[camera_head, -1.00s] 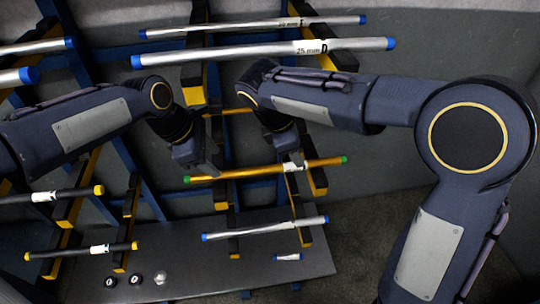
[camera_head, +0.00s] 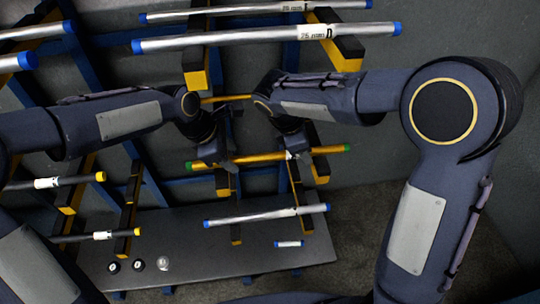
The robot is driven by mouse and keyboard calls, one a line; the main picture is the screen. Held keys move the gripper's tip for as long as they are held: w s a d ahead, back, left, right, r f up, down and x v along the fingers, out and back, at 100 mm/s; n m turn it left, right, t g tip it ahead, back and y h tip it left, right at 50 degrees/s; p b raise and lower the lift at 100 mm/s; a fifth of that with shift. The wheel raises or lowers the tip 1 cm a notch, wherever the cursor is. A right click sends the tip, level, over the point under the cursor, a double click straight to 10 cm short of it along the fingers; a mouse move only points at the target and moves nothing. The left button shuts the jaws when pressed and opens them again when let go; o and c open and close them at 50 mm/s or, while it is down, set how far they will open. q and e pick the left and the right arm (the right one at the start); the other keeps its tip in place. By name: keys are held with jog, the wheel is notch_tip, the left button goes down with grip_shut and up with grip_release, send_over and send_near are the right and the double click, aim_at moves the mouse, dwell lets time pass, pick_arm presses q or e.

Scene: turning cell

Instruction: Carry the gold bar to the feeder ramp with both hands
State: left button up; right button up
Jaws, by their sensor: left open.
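The gold bar (camera_head: 261,158) has green end caps and lies across two yellow-tipped rack arms, right of the middle of the head view. My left gripper (camera_head: 220,161) is open at the bar's left part, close above or over it. I cannot tell whether it touches the bar. My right gripper (camera_head: 294,150) is at the bar right of its middle, mostly hidden behind its own wrist. Its fingers cannot be made out. I cannot pick out the feeder ramp.
Silver bars with blue caps (camera_head: 265,39) lie on the rack arms above. Another blue-capped bar (camera_head: 265,216) lies below the gold bar. Dark bars with yellow caps (camera_head: 75,181) are at left. A grey table (camera_head: 215,265) holds small round parts and a short blue-ended piece (camera_head: 289,244).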

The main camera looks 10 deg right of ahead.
pick_arm(q)
jog(key=shift+d+f, duration=0.2)
jog(key=shift+f, duration=0.3)
pick_arm(e)
jog(key=shift+d+f, duration=0.2)
jog(key=shift+f, duration=0.3)
pick_arm(q)
grip_shut()
pick_arm(e)
grip_shut()
pick_arm(q)
jog(key=shift+r, duration=0.1)
pick_arm(e)
jog(key=shift+r, duration=0.1)
